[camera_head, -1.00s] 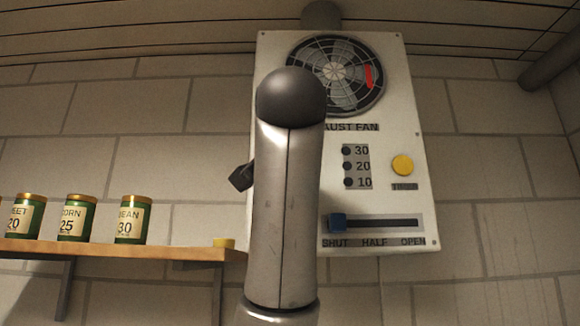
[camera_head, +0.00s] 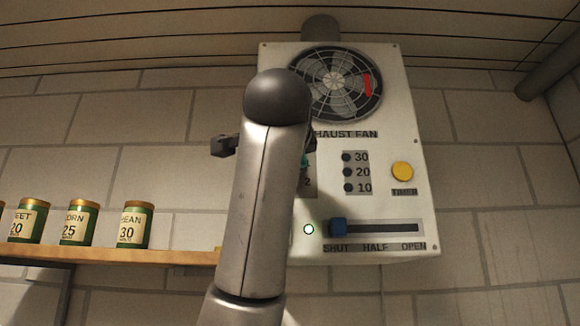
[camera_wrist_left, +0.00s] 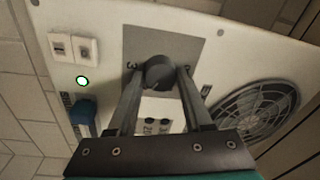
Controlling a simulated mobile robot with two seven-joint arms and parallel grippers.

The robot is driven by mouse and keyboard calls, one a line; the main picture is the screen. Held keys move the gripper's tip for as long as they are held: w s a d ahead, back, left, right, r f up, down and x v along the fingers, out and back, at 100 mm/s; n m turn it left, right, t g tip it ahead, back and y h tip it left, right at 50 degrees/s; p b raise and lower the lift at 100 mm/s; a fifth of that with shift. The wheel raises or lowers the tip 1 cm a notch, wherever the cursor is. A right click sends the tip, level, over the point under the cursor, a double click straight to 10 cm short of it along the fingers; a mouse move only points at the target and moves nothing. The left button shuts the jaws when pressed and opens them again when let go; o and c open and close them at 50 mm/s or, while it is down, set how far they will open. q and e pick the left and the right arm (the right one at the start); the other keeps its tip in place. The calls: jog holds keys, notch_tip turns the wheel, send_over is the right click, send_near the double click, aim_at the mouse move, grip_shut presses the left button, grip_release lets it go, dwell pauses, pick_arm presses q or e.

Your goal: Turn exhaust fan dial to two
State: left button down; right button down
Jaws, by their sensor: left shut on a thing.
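The exhaust fan panel (camera_head: 400,140) is a white board on the wall. In the left wrist view its dark round dial (camera_wrist_left: 160,73) sits on a grey plate with numerals (camera_wrist_left: 180,45). The dial's pointer direction is not clear. My left gripper (camera_wrist_left: 157,78) is shut on the dial, one finger on each side. In the head view my left arm hides the dial and most of the gripper; a numeral 2 shows on the plate beside the arm. A small light (camera_head: 308,229) on the panel glows whitish green. My right gripper is not in view.
The panel also carries a fan grille (camera_head: 335,84), a yellow timer button (camera_head: 402,171) and a blue slider (camera_head: 339,227) at the SHUT end. A wooden shelf (camera_head: 120,254) with several green cans stands at left.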

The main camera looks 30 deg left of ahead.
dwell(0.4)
pick_arm(q)
jog(key=shift+c, duration=1.5)
grip_release()
jog(key=shift+s, duration=0.1)
jog(key=b+v, duration=0.9)
jog(key=v, duration=0.6)
jog(key=shift+b, duration=0.4)
